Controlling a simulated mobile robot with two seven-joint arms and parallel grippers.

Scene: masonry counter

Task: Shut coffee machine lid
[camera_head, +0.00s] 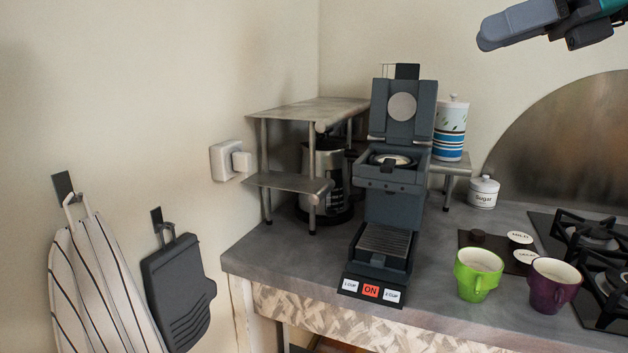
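The dark grey coffee machine (395,205) stands on the counter, left of the middle of the worktop. Its lid (402,112) is raised and stands upright above the open top. The round pod holder (390,160) inside is exposed. My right gripper (495,33) is at the top right corner, well above and to the right of the lid, touching nothing. Its fingers overlap in this view, so I cannot see whether they are open. My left gripper is out of view.
A metal shelf (290,183) with a coffee pot (327,180) stands left of the machine. A striped canister (451,130) is close behind on its right. A green mug (478,273), a purple mug (552,285) and a stove (592,238) are to the right.

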